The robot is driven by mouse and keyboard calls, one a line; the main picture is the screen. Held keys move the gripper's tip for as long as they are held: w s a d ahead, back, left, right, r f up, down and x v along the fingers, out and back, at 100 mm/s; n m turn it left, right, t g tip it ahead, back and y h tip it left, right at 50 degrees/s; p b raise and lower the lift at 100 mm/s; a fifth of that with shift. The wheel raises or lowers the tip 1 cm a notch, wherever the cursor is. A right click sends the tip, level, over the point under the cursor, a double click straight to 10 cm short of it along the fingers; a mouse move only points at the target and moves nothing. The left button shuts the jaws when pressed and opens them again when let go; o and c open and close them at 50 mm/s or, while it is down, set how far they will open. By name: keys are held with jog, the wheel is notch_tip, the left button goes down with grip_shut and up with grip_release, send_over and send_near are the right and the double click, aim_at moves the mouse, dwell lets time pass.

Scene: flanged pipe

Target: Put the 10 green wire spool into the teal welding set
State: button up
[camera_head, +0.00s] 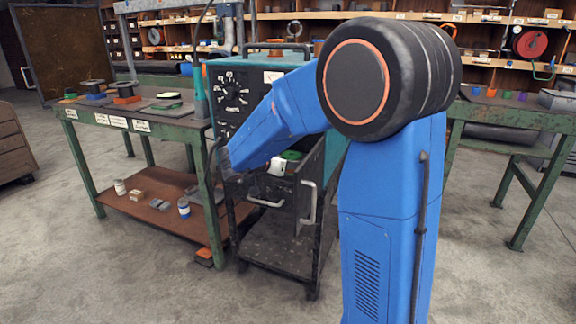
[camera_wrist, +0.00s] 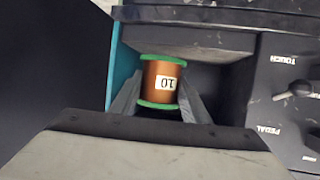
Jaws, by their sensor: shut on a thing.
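The green wire spool (camera_wrist: 162,82) has green flanges, copper-coloured wire and a white label reading 10. In the wrist view my gripper (camera_wrist: 160,98) is shut on it, one finger on each side. The teal welding set (camera_head: 274,72) stands in the middle of the head view, with a dark dial panel and an open drawer-like part below. In the wrist view its dark panel (camera_wrist: 290,110) with TOUCH and PEDAL lettering lies right of the spool, and a teal edge (camera_wrist: 122,70) lies to the left. My arm hides part of the set in the head view.
Green and white items (camera_head: 290,155) show in the set's lower opening; I cannot tell exactly what they are. A green workbench (camera_head: 150,128) with spools stands on the left, another bench (camera_head: 520,115) on the right. Open floor (camera_head: 150,270) lies in front.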

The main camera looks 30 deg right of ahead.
jog(key=shift+w+d+f, duration=0.2)
jog(key=shift+w+d, duration=1.05)
jog(key=shift+d, duration=0.35)
jog(key=shift+w+d+f, duration=0.15)
jog(key=shift+w+d, duration=1.1)
jog(key=shift+d, duration=0.35)
jog(key=shift+w+d+f, duration=0.2)
jog(key=shift+w+d, duration=1.05)
jog(key=shift+d, duration=0.35)
jog(key=shift+f, duration=1)
jog(key=o, duration=1.4)
jog(key=shift+c, duration=0.2)
jog(key=s+f+v, duration=0.1)
jog(key=f+v, duration=0.1)
jog(key=v, duration=1.2)
jog(key=s+f+v, duration=0.1)
jog(key=s+v, duration=0.1)
jog(key=v, duration=1.2)
jog(key=shift+s+f, duration=0.3)
jog(key=shift+w, duration=0.1)
